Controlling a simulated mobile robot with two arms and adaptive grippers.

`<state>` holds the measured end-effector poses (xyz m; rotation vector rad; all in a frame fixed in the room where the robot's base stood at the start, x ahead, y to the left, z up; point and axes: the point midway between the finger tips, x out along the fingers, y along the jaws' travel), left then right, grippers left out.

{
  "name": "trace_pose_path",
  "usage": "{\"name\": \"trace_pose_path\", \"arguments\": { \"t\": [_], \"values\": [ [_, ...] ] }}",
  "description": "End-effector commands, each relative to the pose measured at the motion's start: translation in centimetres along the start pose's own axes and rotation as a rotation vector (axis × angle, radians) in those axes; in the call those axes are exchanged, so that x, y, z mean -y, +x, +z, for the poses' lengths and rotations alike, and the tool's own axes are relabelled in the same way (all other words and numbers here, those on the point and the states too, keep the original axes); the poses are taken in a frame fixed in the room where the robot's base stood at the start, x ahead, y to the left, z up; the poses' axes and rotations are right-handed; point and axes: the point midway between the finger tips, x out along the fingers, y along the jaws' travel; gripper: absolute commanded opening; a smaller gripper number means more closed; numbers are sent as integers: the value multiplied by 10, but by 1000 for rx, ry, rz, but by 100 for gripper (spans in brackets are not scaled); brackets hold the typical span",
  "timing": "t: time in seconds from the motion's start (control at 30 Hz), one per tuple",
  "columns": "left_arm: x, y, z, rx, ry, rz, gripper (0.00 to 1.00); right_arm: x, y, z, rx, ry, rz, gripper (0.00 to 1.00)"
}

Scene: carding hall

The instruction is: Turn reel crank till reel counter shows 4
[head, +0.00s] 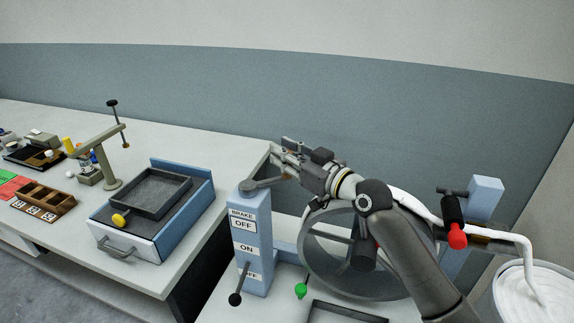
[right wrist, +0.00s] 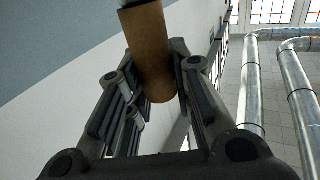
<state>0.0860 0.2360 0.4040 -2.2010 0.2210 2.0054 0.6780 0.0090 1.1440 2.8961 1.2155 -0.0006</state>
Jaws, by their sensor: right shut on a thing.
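The grey reel crank (head: 262,184) sits on top of a blue post (head: 250,250), its arm pointing right toward my right gripper (head: 284,158). In the right wrist view, a brown cylindrical crank handle (right wrist: 149,55) stands between the fingers of my right gripper (right wrist: 152,85), which is shut on it. The large grey reel drum (head: 312,262) is behind my right arm and partly hidden. The post carries labels reading BRAKE, OFF and ON. I cannot make out a counter number. My left gripper is not in view.
A black-knobbed lever (head: 236,298) and a green knob (head: 300,291) are low by the post. A red-tipped handle (head: 457,238) and a tub of white material (head: 543,292) stand right. The left bench (head: 215,150) holds a blue drawer box (head: 186,228) and trays.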

Motion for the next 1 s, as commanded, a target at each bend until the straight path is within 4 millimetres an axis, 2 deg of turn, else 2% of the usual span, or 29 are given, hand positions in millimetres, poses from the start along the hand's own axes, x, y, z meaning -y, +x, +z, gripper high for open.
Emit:
{"name": "trace_pose_path", "arguments": {
  "t": [0.2,0.7,0.73,0.87,1.0],
  "values": [
    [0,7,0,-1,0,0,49,-5,5,-2,-5,-5,7,0],
    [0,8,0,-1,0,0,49,-6,6,-3,-5,-4,8,0],
    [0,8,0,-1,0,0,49,-6,6,-3,-5,-4,8,25],
    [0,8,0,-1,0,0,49,-5,6,-2,-4,-4,6,42],
    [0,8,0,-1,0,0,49,-4,6,-2,-3,-2,4,44]
  ]
}}
